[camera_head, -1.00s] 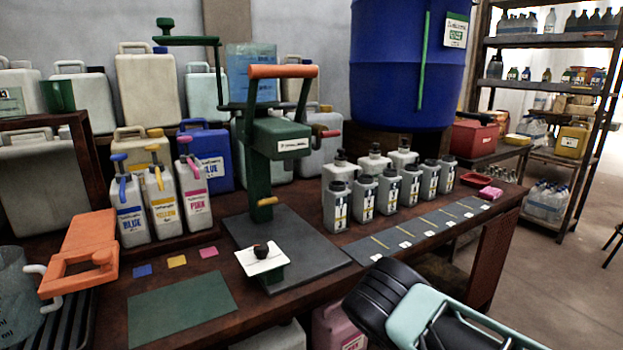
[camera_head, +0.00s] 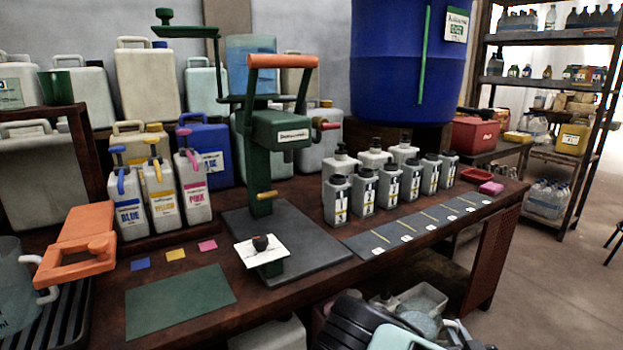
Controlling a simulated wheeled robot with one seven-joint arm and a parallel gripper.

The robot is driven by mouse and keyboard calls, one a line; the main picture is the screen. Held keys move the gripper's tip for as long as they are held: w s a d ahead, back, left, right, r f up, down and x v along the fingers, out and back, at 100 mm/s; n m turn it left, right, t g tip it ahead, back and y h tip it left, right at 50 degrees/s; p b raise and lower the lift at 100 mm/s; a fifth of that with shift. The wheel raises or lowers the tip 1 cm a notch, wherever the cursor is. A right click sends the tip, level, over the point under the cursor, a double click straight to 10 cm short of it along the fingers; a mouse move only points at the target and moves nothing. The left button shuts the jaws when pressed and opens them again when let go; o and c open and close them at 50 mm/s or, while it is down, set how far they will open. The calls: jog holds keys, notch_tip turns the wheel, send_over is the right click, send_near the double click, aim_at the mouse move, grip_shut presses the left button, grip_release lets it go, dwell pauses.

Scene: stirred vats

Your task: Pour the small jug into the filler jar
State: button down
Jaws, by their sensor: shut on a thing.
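A see-through pale blue jar (camera_head: 250,62), which looks like the filler jar, stands behind the orange handle at the top of the green press (camera_head: 280,130). A green round piece on an arm (camera_head: 185,30) sticks out to its upper left. A clear jug (camera_head: 14,305) with a white handle and volume marks is cut off by the left edge. I cannot tell whether it is the small jug. An orange flat-ended piece (camera_head: 75,245) lies by its handle. Black and teal parts of my arm show at the bottom right; my gripper is out of view.
Blue, yellow and pink jugs (camera_head: 160,195) stand at the left. Several small numbered bottles (camera_head: 363,190) stand right of the press, behind a dark marked strip (camera_head: 415,225). A green mat (camera_head: 180,302) lies clear in front. A blue drum (camera_head: 407,60) rises behind.

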jog(key=s+r+p, duration=0.4)
jog(key=r+p, duration=0.3)
jog(key=p, duration=0.1)
jog(key=s+r+p, duration=0.4)
jog(key=r+p, duration=0.4)
jog(key=p, duration=0.1)
jog(key=shift+r, duration=0.15)
